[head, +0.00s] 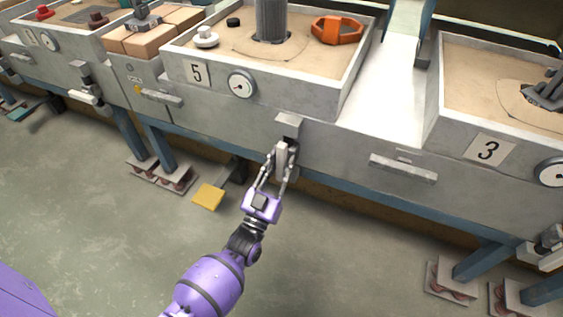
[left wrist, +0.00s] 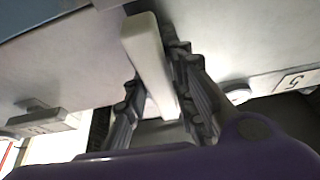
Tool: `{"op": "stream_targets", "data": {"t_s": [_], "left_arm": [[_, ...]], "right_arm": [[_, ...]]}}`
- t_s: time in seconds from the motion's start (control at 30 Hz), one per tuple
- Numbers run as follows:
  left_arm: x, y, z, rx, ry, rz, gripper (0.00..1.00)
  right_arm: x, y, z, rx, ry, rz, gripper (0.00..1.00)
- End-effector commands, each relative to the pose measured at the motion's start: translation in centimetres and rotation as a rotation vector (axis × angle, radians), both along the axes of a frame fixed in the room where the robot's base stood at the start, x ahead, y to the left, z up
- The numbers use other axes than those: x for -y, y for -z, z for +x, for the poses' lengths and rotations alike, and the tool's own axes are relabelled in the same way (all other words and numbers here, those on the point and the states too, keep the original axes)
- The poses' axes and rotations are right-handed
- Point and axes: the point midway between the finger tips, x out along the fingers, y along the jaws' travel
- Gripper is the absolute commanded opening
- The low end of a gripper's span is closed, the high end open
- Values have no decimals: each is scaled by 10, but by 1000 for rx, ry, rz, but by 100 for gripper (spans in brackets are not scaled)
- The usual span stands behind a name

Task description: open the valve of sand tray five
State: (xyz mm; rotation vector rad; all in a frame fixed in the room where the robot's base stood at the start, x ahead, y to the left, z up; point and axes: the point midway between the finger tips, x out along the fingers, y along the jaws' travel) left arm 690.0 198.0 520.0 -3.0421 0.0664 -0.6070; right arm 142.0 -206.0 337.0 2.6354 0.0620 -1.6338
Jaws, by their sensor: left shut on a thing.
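Sand tray five (head: 352,75) is a grey box of sand with a "5" plate (head: 197,73) and a round gauge (head: 242,84) on its front. The valve below it has a pale lever handle (head: 281,155) under a grey block (head: 288,122). My left gripper (head: 277,170) is shut on the lever handle, one finger on each side. In the left wrist view the pale handle (left wrist: 149,62) stands between the two dark fingers (left wrist: 160,95). The handle hangs down in the head view. The inside of the valve is hidden. My right gripper is not in view.
A yellow pedal (head: 208,196) sticks out low at left of my gripper. Blue legs (head: 490,262) stand on the floor. The grey floor in front is clear.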

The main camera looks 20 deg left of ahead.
Motion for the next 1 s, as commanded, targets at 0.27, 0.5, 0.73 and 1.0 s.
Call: {"op": "stream_targets", "data": {"t_s": [0.27,0.5,0.73,1.0], "left_arm": [[-1,1,-1,-4,-1,-61,0],[-1,1,-1,-4,-1,-68,0],[-1,1,0,-4,-1,-68,31],[0,1,0,-3,-1,-64,38]], "right_arm": [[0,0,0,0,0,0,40],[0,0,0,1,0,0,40],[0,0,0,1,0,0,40],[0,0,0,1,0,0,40]]}}
